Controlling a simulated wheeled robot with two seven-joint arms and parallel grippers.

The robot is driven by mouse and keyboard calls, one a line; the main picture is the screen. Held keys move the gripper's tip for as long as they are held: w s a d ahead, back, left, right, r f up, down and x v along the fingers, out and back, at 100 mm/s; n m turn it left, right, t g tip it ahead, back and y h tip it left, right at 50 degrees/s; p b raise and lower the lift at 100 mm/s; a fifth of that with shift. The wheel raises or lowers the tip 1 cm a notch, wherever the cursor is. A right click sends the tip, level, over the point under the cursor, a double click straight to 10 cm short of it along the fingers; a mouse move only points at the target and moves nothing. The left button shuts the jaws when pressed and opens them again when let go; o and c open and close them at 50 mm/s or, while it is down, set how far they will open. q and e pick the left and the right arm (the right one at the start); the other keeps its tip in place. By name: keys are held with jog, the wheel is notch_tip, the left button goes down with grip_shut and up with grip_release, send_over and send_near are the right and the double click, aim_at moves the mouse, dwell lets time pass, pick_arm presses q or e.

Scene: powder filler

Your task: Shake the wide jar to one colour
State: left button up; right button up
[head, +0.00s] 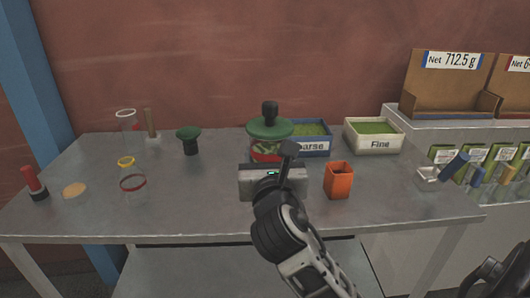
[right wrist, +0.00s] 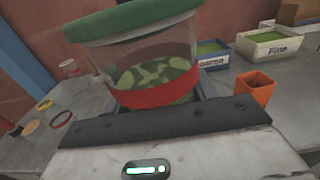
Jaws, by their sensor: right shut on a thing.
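The wide jar (head: 264,152) is clear, with a green lid (head: 270,127) that has a dark knob, and a red band around its lower part. Its contents are patchy, light and dark green, as the jar in the right wrist view (right wrist: 150,70) shows. My right gripper (head: 273,178) is in front of the jar and shut on it; its fingers are largely hidden. In the right wrist view the jar is slightly tilted and fills the upper middle. Whether its base touches the table cannot be told.
The Coarse bin (head: 314,149) and Fine bin (head: 374,145) stand behind to the right. An orange cup (head: 338,182) is right of my gripper. A clear jar (head: 132,184), green funnel-like piece (head: 189,136) and red-handled tool (head: 33,180) are left. The table's front left is clear.

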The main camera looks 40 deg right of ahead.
aim_at(271, 113)
jog(key=shift+s+a+r+p, duration=0.1)
jog(key=shift+s+r+p, duration=0.15)
jog(key=shift+r+p, duration=0.25)
notch_tip(271, 113, up, 2)
jog(key=shift+r+p, duration=0.15)
jog(key=shift+p, duration=0.8)
jog(key=shift+r, duration=3.5)
jog(key=a, duration=0.4)
jog(key=shift+a, duration=0.3)
jog(key=d, duration=0.9)
jog(key=shift+a, duration=2.2)
